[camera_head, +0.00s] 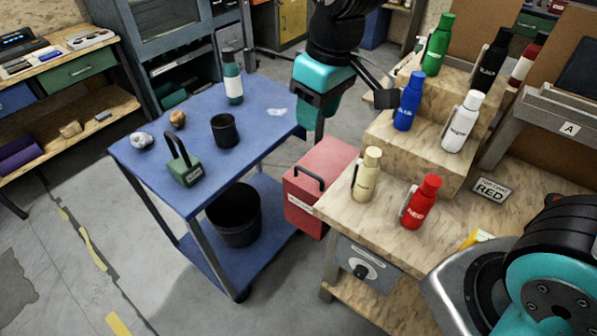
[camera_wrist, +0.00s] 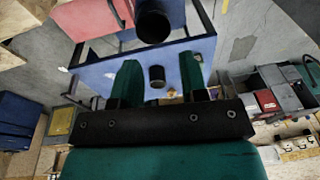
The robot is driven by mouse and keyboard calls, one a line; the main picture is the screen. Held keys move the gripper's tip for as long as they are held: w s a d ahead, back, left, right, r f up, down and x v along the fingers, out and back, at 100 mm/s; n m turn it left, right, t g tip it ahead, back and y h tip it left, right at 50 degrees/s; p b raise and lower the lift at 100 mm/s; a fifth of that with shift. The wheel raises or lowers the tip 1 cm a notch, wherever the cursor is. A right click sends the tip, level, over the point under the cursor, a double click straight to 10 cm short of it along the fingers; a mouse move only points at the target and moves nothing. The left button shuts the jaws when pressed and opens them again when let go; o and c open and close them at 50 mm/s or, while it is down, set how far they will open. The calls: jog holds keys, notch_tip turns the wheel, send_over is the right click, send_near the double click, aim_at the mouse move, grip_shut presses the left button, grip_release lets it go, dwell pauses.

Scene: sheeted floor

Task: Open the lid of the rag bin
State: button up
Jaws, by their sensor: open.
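A red box-shaped bin with a black handle on its top (camera_head: 318,180) stands on the floor between the blue cart and the wooden bench in the head view. It carries a white label too small to read; I take it for the rag bin. Its top looks closed. Part of the red bin also shows at the upper left of the wrist view (camera_wrist: 88,17). My gripper (camera_head: 314,130) hangs in the air above and behind the bin, near the cart's right end, apart from it. In the wrist view my gripper (camera_wrist: 160,66) is open, with nothing between its fingers.
The blue cart (camera_head: 263,150) holds a dark cup (camera_head: 224,130), a green padlock-like block (camera_head: 185,168) and a bottle (camera_head: 232,80); a black bucket (camera_head: 233,215) sits on its lower shelf. Several coloured bottles stand on the stepped wooden bench (camera_head: 335,205), right of the bin.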

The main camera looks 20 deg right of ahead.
aim_at(306, 171)
jog(key=w+f+h+b, duration=0.1)
jog(key=w+f+h, duration=0.2)
jog(key=w+f, duration=1)
jog(key=d+f+p, duration=0.1)
jog(key=f, duration=0.4)
jog(key=w+d+f+p, duration=0.1)
jog(key=f, duration=0.5)
jog(key=w+d+f+p, duration=0.1)
jog(key=f, duration=0.4)
jog(key=shift+d+f, duration=0.25)
jog(key=shift+d, duration=0.05)
grip_shut()
